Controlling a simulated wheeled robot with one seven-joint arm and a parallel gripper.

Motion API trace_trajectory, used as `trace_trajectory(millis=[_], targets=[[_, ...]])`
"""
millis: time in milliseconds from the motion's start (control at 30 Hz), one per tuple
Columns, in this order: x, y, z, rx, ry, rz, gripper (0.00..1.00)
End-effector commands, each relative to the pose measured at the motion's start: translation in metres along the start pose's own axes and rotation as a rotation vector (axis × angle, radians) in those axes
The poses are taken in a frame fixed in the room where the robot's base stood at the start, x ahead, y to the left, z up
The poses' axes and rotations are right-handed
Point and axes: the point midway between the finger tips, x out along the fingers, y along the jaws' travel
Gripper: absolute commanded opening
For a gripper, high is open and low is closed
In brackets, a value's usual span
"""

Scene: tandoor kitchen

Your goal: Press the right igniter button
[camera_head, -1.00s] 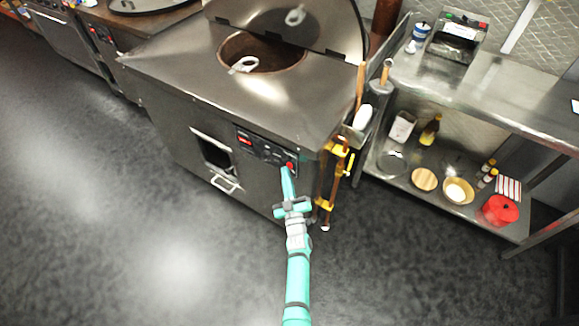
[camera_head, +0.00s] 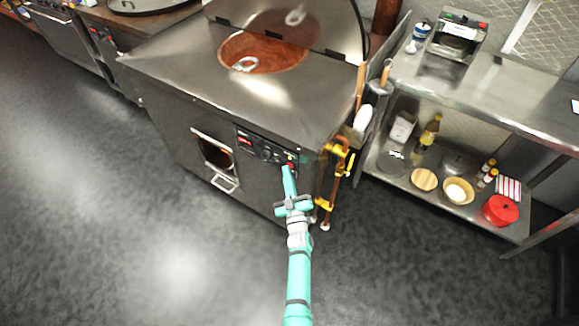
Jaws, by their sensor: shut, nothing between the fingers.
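The tandoor's control panel (camera_head: 262,148) is a dark strip on the front of the steel tandoor cabinet (camera_head: 165,68). It has a red display at its left and dark knobs in its middle. The right igniter button (camera_head: 291,164) shows as a small red spot at the panel's right end. My gripper (camera_head: 287,169) is at the end of my teal arm, right at this button. It looks shut and empty. Its fingertips are small and partly hidden, so contact with the button cannot be told for certain. The round tandoor opening (camera_head: 285,58) glows orange-brown inside.
Yellow-handled gas pipes (camera_head: 336,165) stand close to the right of the panel. A steel shelf table (camera_head: 470,105) with bottles, bowls and a red pot (camera_head: 501,209) is farther right. A hatch with a handle (camera_head: 226,183) is left of my gripper. The floor in front is clear.

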Motion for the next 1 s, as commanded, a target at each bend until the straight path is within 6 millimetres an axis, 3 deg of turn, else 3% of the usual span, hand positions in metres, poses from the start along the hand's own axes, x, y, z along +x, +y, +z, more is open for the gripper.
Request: trace_trajectory(millis=[1000], targets=[[-0.011,-0.008,-0.008,0.000,0.000,0.000,0.00]])
